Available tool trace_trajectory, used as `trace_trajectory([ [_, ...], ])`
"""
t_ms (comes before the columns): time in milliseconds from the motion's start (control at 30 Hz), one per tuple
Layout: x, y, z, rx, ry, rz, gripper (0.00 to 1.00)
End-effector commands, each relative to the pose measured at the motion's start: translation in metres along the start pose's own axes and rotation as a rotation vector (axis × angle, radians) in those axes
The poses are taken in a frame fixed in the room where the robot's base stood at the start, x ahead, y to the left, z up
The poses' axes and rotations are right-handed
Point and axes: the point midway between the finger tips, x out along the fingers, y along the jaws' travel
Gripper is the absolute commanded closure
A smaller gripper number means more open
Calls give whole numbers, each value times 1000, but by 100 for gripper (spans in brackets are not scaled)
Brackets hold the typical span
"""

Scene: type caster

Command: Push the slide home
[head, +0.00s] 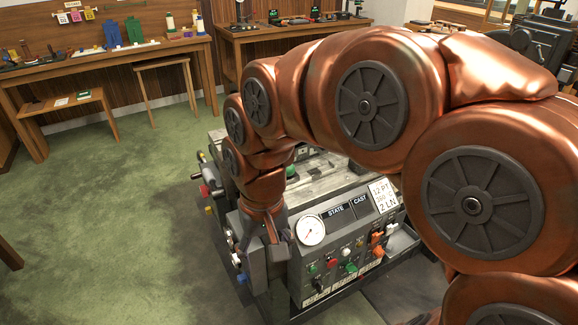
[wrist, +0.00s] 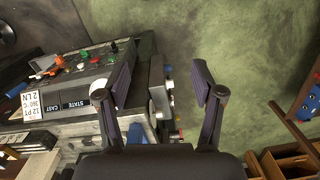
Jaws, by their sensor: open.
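The type caster (head: 345,255) stands on the floor in the middle of the head view. Its front panel carries a round white gauge, buttons, and plates reading STATE and CAST. In the wrist view the caster (wrist: 75,90) fills the left side. My gripper (head: 265,232) is at the caster's front left corner, pointing down. In the wrist view my gripper (wrist: 163,82) has its two fingers wide apart, with nothing held between them. A dark upright part of the caster's side (wrist: 157,88) shows between the fingers. I cannot tell which part is the slide; my arm hides part of the caster's top.
A card (head: 383,195) reads 12 PT, 360 C, 2 LN. Coloured knobs (head: 206,190) stick out from the caster's left side. Green floor (head: 130,230) is open to the left. A wooden bench (head: 110,55) and a stool (head: 165,65) stand at the back.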

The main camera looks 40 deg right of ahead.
Motion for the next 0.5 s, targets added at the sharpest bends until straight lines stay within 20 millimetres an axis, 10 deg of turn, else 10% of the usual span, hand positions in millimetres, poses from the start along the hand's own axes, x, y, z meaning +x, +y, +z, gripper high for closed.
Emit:
trace_trajectory([
  [500, -38, 58, -209, 686, 129, -144, 33],
])
